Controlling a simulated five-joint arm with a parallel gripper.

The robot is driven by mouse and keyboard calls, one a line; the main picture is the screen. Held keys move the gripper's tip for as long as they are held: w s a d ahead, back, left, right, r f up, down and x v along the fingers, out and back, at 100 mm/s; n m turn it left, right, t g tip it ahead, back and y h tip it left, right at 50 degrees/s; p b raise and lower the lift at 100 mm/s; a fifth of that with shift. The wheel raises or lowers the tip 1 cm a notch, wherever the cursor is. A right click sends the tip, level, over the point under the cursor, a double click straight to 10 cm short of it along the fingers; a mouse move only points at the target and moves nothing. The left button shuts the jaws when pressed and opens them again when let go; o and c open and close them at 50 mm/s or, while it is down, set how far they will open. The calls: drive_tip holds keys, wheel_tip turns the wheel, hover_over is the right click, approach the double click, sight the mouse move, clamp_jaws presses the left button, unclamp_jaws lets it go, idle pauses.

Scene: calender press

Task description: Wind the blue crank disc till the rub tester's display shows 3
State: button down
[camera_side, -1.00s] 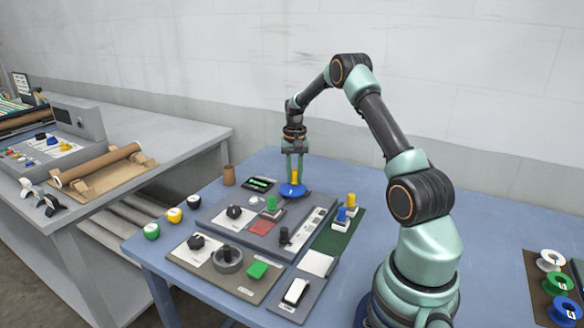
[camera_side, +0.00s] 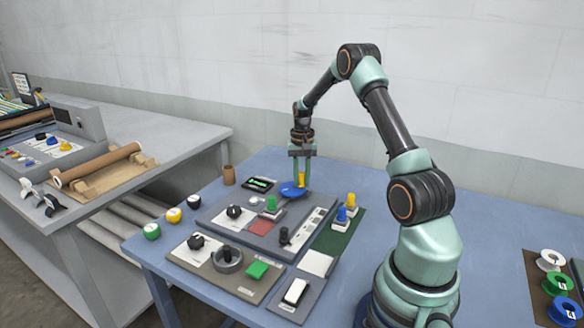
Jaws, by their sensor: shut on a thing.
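The blue crank disc (camera_side: 289,190) lies at the back of the grey panel, with a yellow handle (camera_side: 303,180) standing up from its right side. My gripper (camera_side: 302,182) points straight down and is shut on the yellow handle. The display (camera_side: 259,184) is a small black unit with a lit green screen, to the left of the disc. Its figure is too small to read.
The grey panel (camera_side: 250,229) also carries a black knob (camera_side: 235,211), a green button (camera_side: 271,204) and a black lever (camera_side: 284,236). Blue and yellow pegs (camera_side: 342,214) stand to the right. A brown cup (camera_side: 229,175) stands behind left. Blue table is clear at back right.

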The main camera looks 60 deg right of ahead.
sight(298, 192)
drive_tip(key=shift+s+a, duration=0.1)
drive_tip(key=shift+a, duration=0.15)
drive_tip(key=shift+s+a, duration=0.3)
drive_tip(key=shift+a, duration=0.3)
drive_tip(key=shift+w+a, duration=0.1)
drive_tip(key=shift+a, duration=0.6)
drive_tip(key=shift+w, duration=0.1)
